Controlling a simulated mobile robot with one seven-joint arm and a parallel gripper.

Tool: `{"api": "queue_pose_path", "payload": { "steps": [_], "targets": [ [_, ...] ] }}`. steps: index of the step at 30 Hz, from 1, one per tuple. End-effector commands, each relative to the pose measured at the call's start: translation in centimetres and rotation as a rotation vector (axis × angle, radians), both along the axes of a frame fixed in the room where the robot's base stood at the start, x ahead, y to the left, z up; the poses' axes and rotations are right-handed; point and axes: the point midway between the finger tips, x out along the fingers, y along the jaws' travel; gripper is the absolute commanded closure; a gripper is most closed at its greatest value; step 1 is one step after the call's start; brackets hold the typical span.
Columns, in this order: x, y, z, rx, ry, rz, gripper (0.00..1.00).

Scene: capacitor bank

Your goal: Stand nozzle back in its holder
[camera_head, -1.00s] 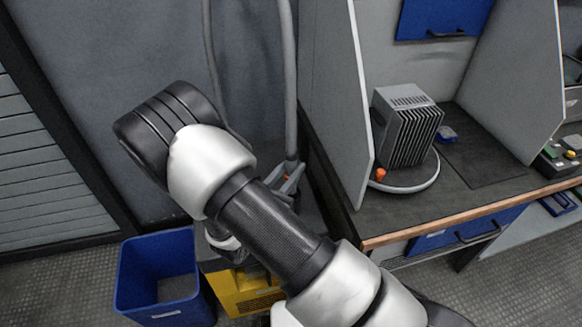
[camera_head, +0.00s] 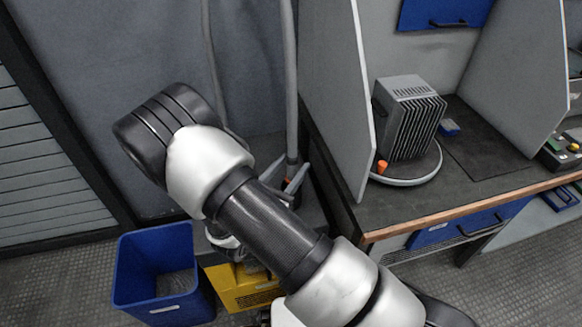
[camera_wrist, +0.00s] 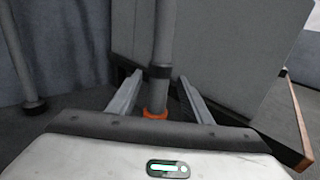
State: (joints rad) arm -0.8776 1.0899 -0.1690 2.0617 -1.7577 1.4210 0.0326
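The nozzle seems to be the upright grey tube (camera_head: 291,90) with a dark band and an orange ring low on it. In the wrist view the tube (camera_wrist: 163,35) stands between the two fingers of my gripper (camera_wrist: 160,92). Gaps show between the tube and both fingers, so my gripper is open around it. In the head view my gripper (camera_head: 287,180) is at the tube's lower end, left of the bench and partly behind my arm. The tube's foot is hidden by my gripper body, and I cannot make out the holder clearly.
A bench (camera_head: 400,213) with a grey side panel (camera_head: 335,90) stands close on the right, carrying a finned grey unit (camera_head: 408,120). A blue bin (camera_head: 158,275) and a yellow box (camera_head: 240,290) are below. A thinner hose (camera_head: 213,60) hangs left of the tube.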

Motion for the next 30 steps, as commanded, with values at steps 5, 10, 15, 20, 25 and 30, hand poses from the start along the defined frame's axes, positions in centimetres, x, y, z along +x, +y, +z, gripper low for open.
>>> {"api": "queue_pose_path", "payload": {
  "steps": [5, 10, 15, 20, 25, 30],
  "targets": [
    [-0.3, 0.2, 0.0, 0.001, 0.002, 0.001, 0.55],
    [-2.1, 1.5, 0.0, 0.001, 0.003, 0.003, 0.55],
    [-5.5, 3.8, 0.1, -0.001, 0.003, 0.006, 0.55],
    [-8.8, 6.0, 0.1, 0.001, 0.001, 0.006, 0.55],
    [-11.9, 8.0, 0.1, 0.001, 0.001, 0.004, 0.55],
    [-13.8, 9.2, 0.1, 0.0, 0.0, 0.002, 0.55]
  ]
}}
